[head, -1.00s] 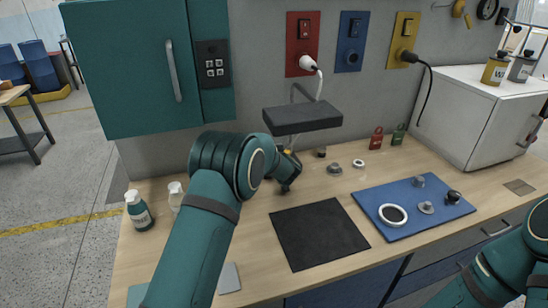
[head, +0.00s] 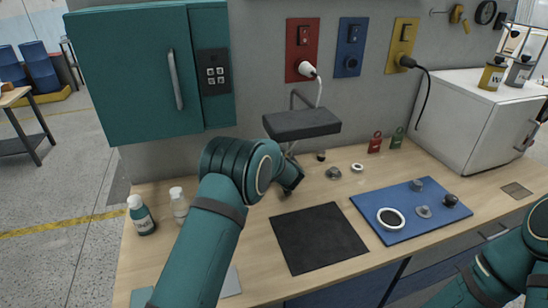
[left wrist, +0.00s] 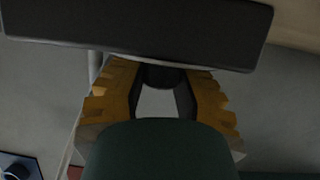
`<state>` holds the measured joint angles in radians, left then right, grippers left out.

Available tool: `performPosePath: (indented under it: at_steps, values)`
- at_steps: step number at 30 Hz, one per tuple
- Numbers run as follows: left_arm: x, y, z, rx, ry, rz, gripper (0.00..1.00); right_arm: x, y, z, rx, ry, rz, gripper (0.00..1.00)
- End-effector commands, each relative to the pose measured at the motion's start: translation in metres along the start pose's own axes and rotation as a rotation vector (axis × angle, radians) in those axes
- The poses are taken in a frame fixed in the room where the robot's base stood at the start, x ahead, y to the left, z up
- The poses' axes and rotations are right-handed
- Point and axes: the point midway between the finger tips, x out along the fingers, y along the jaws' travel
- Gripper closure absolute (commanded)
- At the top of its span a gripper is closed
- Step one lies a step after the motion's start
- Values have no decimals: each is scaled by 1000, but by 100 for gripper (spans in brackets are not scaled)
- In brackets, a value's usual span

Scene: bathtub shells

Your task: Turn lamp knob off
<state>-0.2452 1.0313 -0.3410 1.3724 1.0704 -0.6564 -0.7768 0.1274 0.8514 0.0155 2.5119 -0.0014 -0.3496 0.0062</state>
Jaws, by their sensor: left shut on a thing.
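The lamp (head: 302,123) is a dark flat box on a bent bracket at the wall, above the wooden counter. In the left wrist view the lamp's dark underside (left wrist: 140,28) spans the top. A dark round knob (left wrist: 162,76) shows just below it, between my fingers. My left gripper (left wrist: 161,84) is shut on the knob, with a yellow-orange finger on each side of it. In the head view my left gripper (head: 291,172) is below the lamp, its fingertips mostly hidden by my arm. My right forearm shows at the lower right, but its gripper is out of view.
A black mat (head: 318,238) and a blue board (head: 402,232) with small parts lie on the counter. Two bottles (head: 141,215) stand left of my arm. A teal cabinet (head: 135,75) hangs at the left. A white box (head: 470,120) stands at the right.

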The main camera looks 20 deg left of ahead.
Motion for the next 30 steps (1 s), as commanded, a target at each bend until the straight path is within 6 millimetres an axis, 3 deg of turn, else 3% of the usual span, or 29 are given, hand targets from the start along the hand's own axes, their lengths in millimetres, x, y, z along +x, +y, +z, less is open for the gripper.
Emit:
performPosePath:
  at_steps: [6, 12, 30]
  values:
    - [-2, 0, -6, -38, 0, -95, 100, -34, -13, -14, 8, 29, 3, 53]
    - [-1, 0, -4, -81, 1, -195, 100, -50, -19, -22, 14, 49, 5, 53]
    - [1, -2, -2, -178, 3, -430, 100, -50, -19, -24, 15, 53, 5, 53]
